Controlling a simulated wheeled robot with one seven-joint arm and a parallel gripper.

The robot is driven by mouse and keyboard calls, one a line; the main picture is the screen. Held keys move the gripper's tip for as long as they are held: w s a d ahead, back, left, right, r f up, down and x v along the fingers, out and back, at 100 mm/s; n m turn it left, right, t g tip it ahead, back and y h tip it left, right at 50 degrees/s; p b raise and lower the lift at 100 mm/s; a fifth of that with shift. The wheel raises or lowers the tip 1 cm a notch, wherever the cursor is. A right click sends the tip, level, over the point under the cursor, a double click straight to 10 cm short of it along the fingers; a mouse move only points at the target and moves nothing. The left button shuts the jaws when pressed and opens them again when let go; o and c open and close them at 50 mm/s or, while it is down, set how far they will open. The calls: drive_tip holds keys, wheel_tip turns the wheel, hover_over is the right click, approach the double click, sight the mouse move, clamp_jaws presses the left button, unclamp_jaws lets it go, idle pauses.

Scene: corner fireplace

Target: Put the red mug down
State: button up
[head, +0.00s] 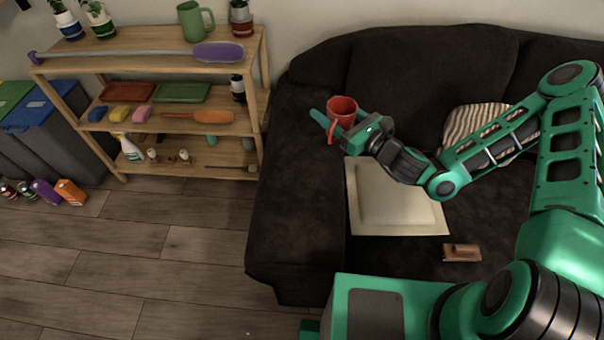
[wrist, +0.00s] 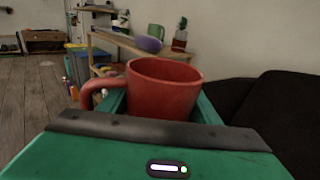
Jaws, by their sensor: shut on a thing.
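The red mug (head: 342,107) is held upright in my gripper (head: 333,122) above the left part of the dark sofa (head: 290,200) in the head view. The wrist view shows the mug (wrist: 165,88) between the green fingers, with its handle to the left and its rim up. My gripper is shut on the mug. The mug's lower part is hidden by the gripper in the wrist view.
A wooden shelf (head: 190,62) stands left of the sofa, with a green mug (head: 195,20), trays and tools on it. A cream board-like item (head: 395,200), a striped cushion (head: 475,125) and a small brown object (head: 461,252) lie on the sofa.

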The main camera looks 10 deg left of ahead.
drive_tip(key=s+a+f+n+g+y, duration=0.2)
drive_tip(key=s+a+f+g, duration=0.1)
drive_tip(key=s+a, duration=0.45)
drive_tip(key=s+a+f+n+g+y, duration=0.1)
drive_tip(key=s+a+f+n+g, duration=0.15)
drive_tip(key=s+a, duration=0.55)
drive_tip(key=shift+g, duration=0.25)
drive_tip(key=w+d+f, duration=0.1)
drive_tip(key=w+f, duration=0.1)
drive_tip(key=w, duration=0.1)
drive_tip(key=w+d+f, duration=0.2)
drive_tip(key=w, duration=0.2)
drive_tip(key=w+d+f, duration=0.1)
drive_tip(key=w+f, duration=0.1)
drive_tip(key=w, duration=0.1)
drive_tip(key=shift+w+d+f, duration=0.25)
drive_tip(key=shift+d+f, duration=0.1)
drive_tip(key=shift+f, duration=0.05)
drive_tip(key=shift+w+f, duration=0.1)
drive_tip(key=shift+f, duration=2)
drive_tip(key=o, duration=1.3)
drive_tip(key=shift+f, duration=0.1)
drive_tip(key=shift+c, duration=0.2)
drive_tip(key=shift+d, duration=0.1)
drive_tip(key=v, duration=1.2)
drive_tip(key=shift+f, duration=0.1)
